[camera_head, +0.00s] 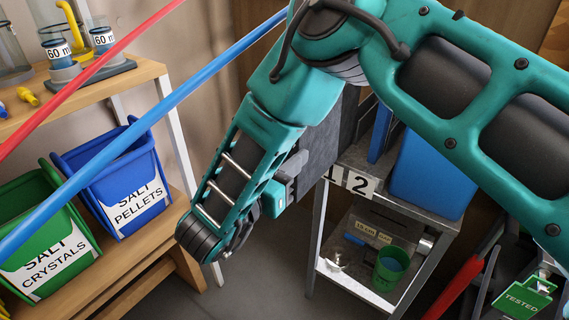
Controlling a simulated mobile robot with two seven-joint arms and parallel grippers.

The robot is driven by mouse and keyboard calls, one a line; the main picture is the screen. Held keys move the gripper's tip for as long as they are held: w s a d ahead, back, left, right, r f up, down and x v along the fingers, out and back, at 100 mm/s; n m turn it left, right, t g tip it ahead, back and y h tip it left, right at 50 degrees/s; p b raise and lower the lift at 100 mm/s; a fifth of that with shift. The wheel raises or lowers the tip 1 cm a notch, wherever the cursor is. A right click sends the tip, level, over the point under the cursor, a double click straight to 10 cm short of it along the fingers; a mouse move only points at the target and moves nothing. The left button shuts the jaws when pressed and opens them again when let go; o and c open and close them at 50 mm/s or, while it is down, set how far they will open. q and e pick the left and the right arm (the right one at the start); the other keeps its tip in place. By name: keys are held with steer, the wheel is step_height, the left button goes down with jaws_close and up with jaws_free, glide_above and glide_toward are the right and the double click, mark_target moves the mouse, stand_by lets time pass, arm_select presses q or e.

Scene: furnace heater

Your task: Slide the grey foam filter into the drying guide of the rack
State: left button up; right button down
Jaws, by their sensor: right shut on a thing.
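My right gripper (278,196) is shut on the grey foam filter (322,150), a dark grey slab seen partly behind my arm. The filter is tilted and its upper part is hidden by my arm. It is at the left side of the metal rack (318,225), near the label 1 2 (350,182). Dark upright slats (367,115) show behind the label, partly covered. I cannot tell whether the filter touches them or is inside a guide. My left gripper is not in view.
A blue panel or bin (425,175) stands on the rack's top. A green cup (390,268) is on its lower shelf. At left, a wooden bench holds a blue salt pellets bin (120,180) and a green salt crystals bin (40,235). Red and blue hoses cross the upper left.

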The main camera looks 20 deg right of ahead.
mark_target(317, 134)
stand_by(0.5)
steer(key=shift+d, duration=0.1)
steer(key=shift+b+x, duration=0.95)
steer(key=shift+x, duration=1.25)
steer(key=shift+w, duration=0.1)
steer(key=shift+b+x, duration=0.7)
steer(key=shift+x, duration=1.5)
steer(key=shift+d, duration=0.1)
